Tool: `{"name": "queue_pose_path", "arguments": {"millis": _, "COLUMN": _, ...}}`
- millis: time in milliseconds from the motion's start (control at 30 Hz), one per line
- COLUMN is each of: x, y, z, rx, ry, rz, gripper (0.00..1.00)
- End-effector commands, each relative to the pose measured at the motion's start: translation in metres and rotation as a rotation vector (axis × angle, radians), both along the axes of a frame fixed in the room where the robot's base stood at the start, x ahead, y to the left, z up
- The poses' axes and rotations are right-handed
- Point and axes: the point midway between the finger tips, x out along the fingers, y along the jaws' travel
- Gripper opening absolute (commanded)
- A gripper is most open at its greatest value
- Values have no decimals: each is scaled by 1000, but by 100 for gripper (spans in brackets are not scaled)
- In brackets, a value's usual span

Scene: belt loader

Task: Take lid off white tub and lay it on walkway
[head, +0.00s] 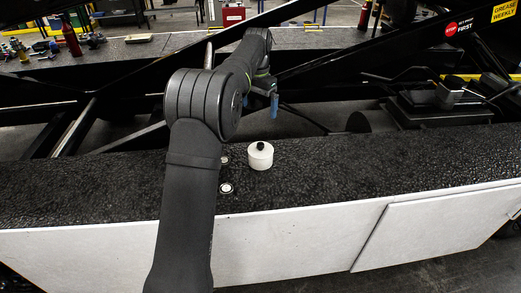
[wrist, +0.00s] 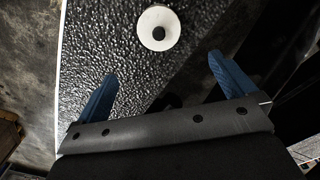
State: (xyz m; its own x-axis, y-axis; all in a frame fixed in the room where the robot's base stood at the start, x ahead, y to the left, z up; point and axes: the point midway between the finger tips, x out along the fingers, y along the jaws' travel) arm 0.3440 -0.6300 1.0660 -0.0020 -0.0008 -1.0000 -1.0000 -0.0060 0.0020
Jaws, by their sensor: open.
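The white tub (head: 260,160) stands upright on the black textured walkway (head: 340,165), to the right of my arm in the head view. Its white lid (head: 258,149) is on top and has a dark round knob (head: 260,146). In the wrist view the lid (wrist: 147,30) shows from above, beyond my fingertips and between their lines. My gripper (wrist: 160,68) is open and empty, with its blue fingers wide apart and not touching the tub. In the head view my gripper (head: 273,102) hangs behind the tub, partly hidden by my arm.
Two small round light discs (head: 226,188) sit on the walkway left of the tub. Black diagonal beams (head: 330,50) run behind the walkway. A far ledge holds a red bottle (head: 71,38) and tools. The walkway right of the tub is clear.

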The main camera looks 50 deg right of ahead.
Motion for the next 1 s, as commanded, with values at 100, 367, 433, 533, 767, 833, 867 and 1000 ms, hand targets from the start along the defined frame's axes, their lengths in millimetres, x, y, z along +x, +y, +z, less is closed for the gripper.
{"name": "queue_pose_path", "arguments": {"millis": 100, "x": -2, "y": -1, "z": -14, "rx": 3, "ry": -4, "rz": -12, "gripper": 100}}
{"name": "queue_pose_path", "arguments": {"millis": 367, "x": -1, "y": 0, "z": -71, "rx": 4, "ry": -2, "rz": -8, "gripper": 100}}
{"name": "queue_pose_path", "arguments": {"millis": 433, "x": -1, "y": 0, "z": -86, "rx": 5, "ry": -1, "rz": -7, "gripper": 100}}
{"name": "queue_pose_path", "arguments": {"millis": 533, "x": -1, "y": -1, "z": -103, "rx": 3, "ry": -1, "rz": -7, "gripper": 100}}
{"name": "queue_pose_path", "arguments": {"millis": 767, "x": -1, "y": -1, "z": -121, "rx": 1, "ry": -2, "rz": -6, "gripper": 100}}
{"name": "queue_pose_path", "arguments": {"millis": 833, "x": -1, "y": -2, "z": -124, "rx": 1, "ry": -2, "rz": -6, "gripper": 100}}
{"name": "queue_pose_path", "arguments": {"millis": 867, "x": -2, "y": -2, "z": -126, "rx": 2, "ry": -2, "rz": -6, "gripper": 100}}
{"name": "queue_pose_path", "arguments": {"millis": 1000, "x": -4, "y": -5, "z": -144, "rx": 3, "ry": -1, "rz": -6, "gripper": 100}}
